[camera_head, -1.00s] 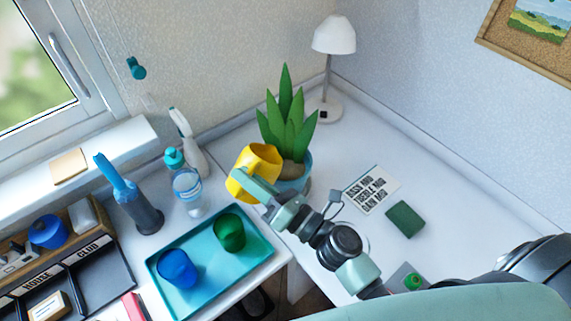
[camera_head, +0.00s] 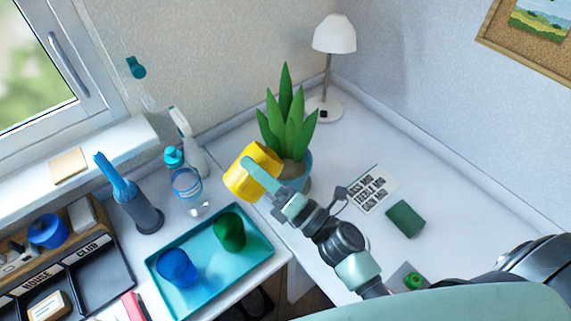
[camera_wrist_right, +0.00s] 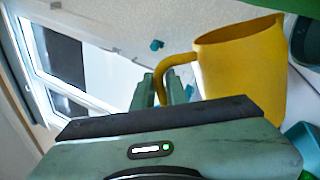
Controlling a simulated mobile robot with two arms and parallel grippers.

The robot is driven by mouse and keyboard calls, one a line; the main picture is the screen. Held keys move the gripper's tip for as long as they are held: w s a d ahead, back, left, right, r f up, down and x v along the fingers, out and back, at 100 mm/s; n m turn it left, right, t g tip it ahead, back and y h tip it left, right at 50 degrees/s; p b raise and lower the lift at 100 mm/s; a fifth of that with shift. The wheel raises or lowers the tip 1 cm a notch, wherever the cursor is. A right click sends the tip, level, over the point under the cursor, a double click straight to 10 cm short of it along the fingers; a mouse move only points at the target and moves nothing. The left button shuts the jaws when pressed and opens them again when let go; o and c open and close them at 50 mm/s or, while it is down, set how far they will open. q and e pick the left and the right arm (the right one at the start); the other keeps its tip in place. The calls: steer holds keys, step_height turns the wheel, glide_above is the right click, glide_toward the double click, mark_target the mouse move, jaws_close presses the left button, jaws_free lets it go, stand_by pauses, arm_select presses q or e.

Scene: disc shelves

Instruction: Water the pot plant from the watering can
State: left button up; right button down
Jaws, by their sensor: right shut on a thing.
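The yellow watering can (camera_head: 243,182) is held in the air just left of the pot plant (camera_head: 287,130) and looks tilted. My right gripper (camera_head: 258,172) is shut on it. In the right wrist view the yellow can (camera_wrist_right: 245,75) fills the upper right, and its curved handle runs down between the fingers of my right gripper (camera_wrist_right: 172,88). The plant has tall green pointed leaves and stands in a blue pot (camera_head: 303,182), which is partly hidden behind my gripper and the can. I cannot see the can's spout clearly or any water. My left gripper is not in view.
A teal tray (camera_head: 210,281) with a blue cup (camera_head: 178,268) and a green cup (camera_head: 230,231) lies in front. A clear bottle (camera_head: 190,190) stands left of the can. A white lamp (camera_head: 334,35) stands behind the plant. A card (camera_head: 371,189) and green block (camera_head: 405,219) lie right.

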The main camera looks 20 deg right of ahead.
steer(key=shift+d+r+m+t, duration=0.1)
steer(key=shift+d+m+t, duration=0.2)
steer(key=shift+d+m, duration=0.25)
steer(key=shift+s+d, duration=0.2)
steer(key=shift+s, duration=0.1)
steer(key=shift+s+d, duration=0.1)
steer(key=shift+s, duration=0.1)
steer(key=shift+s+d+m, duration=0.15)
steer(key=shift+s+m, duration=0.05)
steer(key=shift+m, duration=0.05)
steer(key=shift+s+d, duration=0.1)
steer(key=shift+s, duration=0.1)
stand_by(0.3)
steer(key=shift+d+m+h+b, duration=0.2)
steer(key=shift+m+h+b, duration=0.1)
steer(key=shift+m, duration=0.1)
stand_by(0.5)
steer(key=shift+d+r+m+t, duration=0.15)
steer(key=shift+d+m+t, duration=0.15)
steer(key=shift+m, duration=0.1)
stand_by(0.7)
